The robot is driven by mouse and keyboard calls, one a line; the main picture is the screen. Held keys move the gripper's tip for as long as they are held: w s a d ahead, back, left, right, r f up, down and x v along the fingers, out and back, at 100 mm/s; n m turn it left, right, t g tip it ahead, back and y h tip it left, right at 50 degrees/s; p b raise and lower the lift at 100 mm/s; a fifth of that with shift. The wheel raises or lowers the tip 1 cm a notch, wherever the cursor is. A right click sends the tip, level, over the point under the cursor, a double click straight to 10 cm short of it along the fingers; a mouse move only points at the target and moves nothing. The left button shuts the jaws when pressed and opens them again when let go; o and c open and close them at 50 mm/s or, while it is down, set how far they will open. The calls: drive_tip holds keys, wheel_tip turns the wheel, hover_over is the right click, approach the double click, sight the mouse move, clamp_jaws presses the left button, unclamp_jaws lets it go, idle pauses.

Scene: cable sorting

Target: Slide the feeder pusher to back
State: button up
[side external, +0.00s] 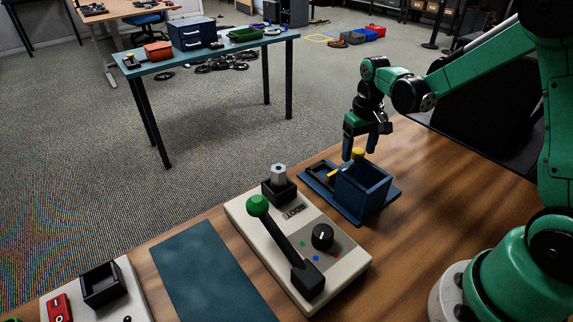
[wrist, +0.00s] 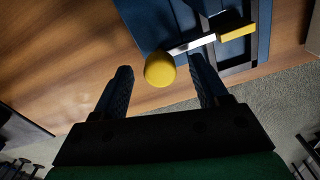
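The feeder (side external: 362,188) is a dark blue open box on a flat blue base plate, at centre right in the side view. Its pusher has a round yellow knob (side external: 358,153) at the box's far side. In the wrist view the knob (wrist: 160,70) is on a pale metal bar (wrist: 192,45) that leads to a yellow block (wrist: 237,32). My gripper (side external: 360,150) is open, pointing down at the knob. In the wrist view the knob lies between the two dark fingertips, with gaps on both sides. I cannot tell whether their heights match.
A pale control box (side external: 295,245) with a green-knobbed lever (side external: 257,206) and a black dial stands left of the feeder. A dark mat (side external: 210,275) and another panel lie further left. Bare wooden table (side external: 410,150) lies right of the feeder.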

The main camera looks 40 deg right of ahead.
clamp_jaws()
idle(1.3)
